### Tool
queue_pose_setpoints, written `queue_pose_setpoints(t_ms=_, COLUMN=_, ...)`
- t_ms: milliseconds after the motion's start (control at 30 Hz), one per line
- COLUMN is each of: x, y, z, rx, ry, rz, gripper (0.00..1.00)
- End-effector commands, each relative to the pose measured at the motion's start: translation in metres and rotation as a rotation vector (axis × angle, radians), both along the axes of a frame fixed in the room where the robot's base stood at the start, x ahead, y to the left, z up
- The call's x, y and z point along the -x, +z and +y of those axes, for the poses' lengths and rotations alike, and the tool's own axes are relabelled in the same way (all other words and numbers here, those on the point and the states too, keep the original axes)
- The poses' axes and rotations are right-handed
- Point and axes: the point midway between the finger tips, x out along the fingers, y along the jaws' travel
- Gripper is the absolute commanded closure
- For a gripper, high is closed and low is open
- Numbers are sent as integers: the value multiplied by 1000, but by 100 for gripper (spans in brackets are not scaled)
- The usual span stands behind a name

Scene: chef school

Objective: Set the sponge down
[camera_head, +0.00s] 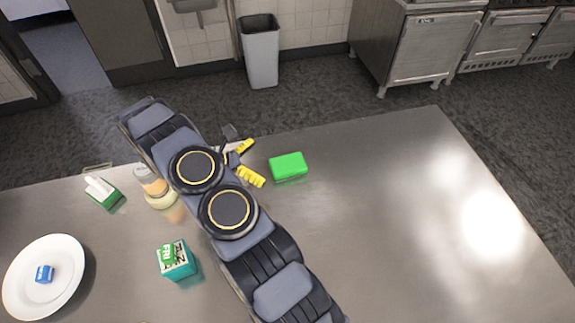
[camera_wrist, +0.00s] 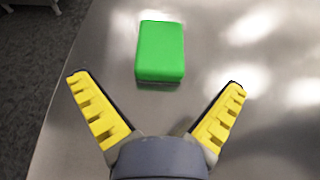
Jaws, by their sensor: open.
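The sponge is a bright green block (camera_head: 288,166) lying on the metal table, near its far edge. It also shows in the wrist view (camera_wrist: 161,51), ahead of and between my fingertips. My gripper (camera_head: 248,161) has yellow ridged fingers and is just left of the sponge, apart from it. In the wrist view my gripper (camera_wrist: 157,83) is spread wide open, with nothing between the fingers. Part of my gripper is hidden behind my arm in the head view.
The metal table (camera_head: 400,220) is clear on the right. To the left are a white plate (camera_head: 22,292) with a small blue item (camera_head: 45,273), a teal carton (camera_head: 178,262), a jar (camera_head: 152,184) and a green-and-white box (camera_head: 103,192). A bin (camera_head: 261,55) stands beyond the table.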

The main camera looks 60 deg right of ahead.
Motion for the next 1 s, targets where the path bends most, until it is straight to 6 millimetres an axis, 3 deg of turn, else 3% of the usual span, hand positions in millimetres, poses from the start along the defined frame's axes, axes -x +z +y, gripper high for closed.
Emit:
queue_pose_setpoints(t_ms=633, x=48, y=-34, z=-48, rx=-3, ry=7, rz=16, gripper=0)
queue_pose_setpoints(t_ms=933, x=51, y=-37, z=-53, rx=-1, ry=10, rz=13, gripper=0)
queue_pose_setpoints(t_ms=967, x=51, y=-37, z=-53, rx=-1, ry=10, rz=13, gripper=4)
queue_pose_setpoints(t_ms=1000, x=51, y=-37, z=-53, rx=-1, ry=10, rz=13, gripper=21)
